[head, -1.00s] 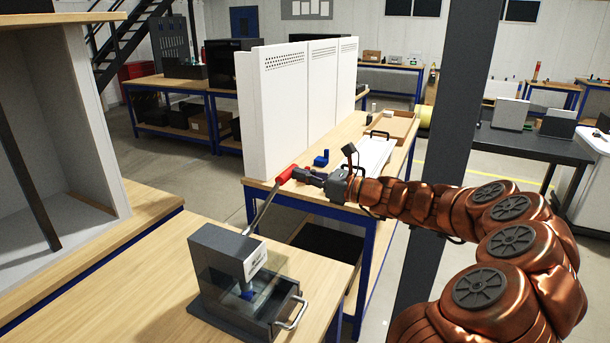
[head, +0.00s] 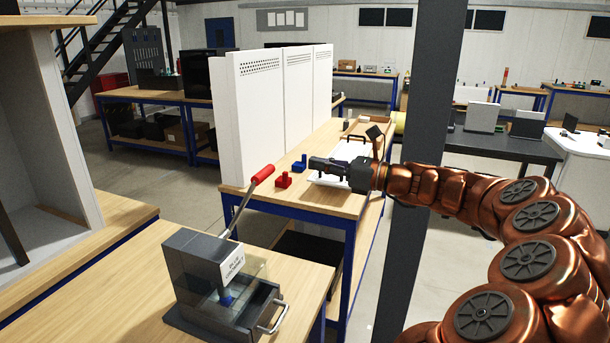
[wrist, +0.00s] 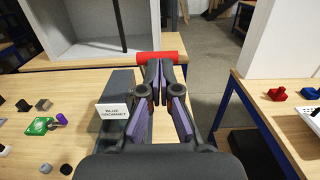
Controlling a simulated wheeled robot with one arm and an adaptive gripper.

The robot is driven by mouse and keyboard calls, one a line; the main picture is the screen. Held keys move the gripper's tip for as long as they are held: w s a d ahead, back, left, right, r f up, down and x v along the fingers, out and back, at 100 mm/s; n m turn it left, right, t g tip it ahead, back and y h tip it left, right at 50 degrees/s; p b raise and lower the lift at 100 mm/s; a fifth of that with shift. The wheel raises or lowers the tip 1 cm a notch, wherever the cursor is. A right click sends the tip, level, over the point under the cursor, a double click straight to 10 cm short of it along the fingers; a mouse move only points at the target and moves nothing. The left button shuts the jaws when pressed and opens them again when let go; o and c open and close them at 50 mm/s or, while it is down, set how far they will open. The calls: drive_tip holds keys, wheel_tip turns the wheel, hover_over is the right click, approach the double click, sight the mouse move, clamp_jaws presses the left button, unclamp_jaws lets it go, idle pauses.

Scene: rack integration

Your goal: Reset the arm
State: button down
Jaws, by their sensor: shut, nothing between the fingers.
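My copper-coloured arm reaches in from the right in the head view. My gripper (head: 318,163) is shut and empty, held above the far workbench. In the wrist view the fingers (wrist: 160,80) are together, with the red handle (wrist: 158,57) of the press's lever showing behind them. In the head view the red handle (head: 263,174) is apart from the gripper, to its left. The lever rises from a dark press (head: 205,270) with a label that seems to read "BLUE" something.
A red block (head: 283,180) and a blue block (head: 300,163) lie on the far workbench (head: 310,207) beside white panels (head: 280,110). A dark grey post (head: 425,130) stands behind my arm. An open cabinet (head: 50,130) is at left. The gap between benches is clear.

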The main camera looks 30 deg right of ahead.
drive_tip(key=shift+s+r, duration=0.1)
drive_tip(key=shift+s, duration=0.05)
drive_tip(key=s+a+f+n+g+y, duration=0.1)
drive_tip(key=a+f+n+g, duration=0.2)
drive_tip(key=a, duration=0.6)
drive_tip(key=s+a+n+g+y, duration=0.1)
drive_tip(key=a+n+g, duration=0.2)
drive_tip(key=a+n, duration=0.35)
drive_tip(key=s+a+f+n+g+h, duration=0.1)
drive_tip(key=s+a+f+n+g, duration=0.25)
drive_tip(key=a, duration=0.35)
drive_tip(key=s+a+f+n+g, duration=0.2)
drive_tip(key=s+a+f, duration=0.15)
drive_tip(key=a, duration=0.25)
drive_tip(key=s+a+f+n+g+h, duration=0.2)
drive_tip(key=s+f+n+h, duration=0.15)
drive_tip(key=s, duration=0.35)
drive_tip(key=s+a+f+n+g+h, duration=0.1)
drive_tip(key=s+f+n+g+h, duration=0.15)
drive_tip(key=s+f+n, duration=0.35)
drive_tip(key=s+d+f+n+g+h, duration=0.1)
drive_tip(key=s+d+f+n+h, duration=0.2)
drive_tip(key=s+d, duration=0.4)
drive_tip(key=s+n+h, duration=0.1)
drive_tip(key=s+h, duration=0.1)
drive_tip(key=s, duration=0.2)
drive_tip(key=shift+d+f+n, duration=0.15)
drive_tip(key=shift+n, duration=0.2)
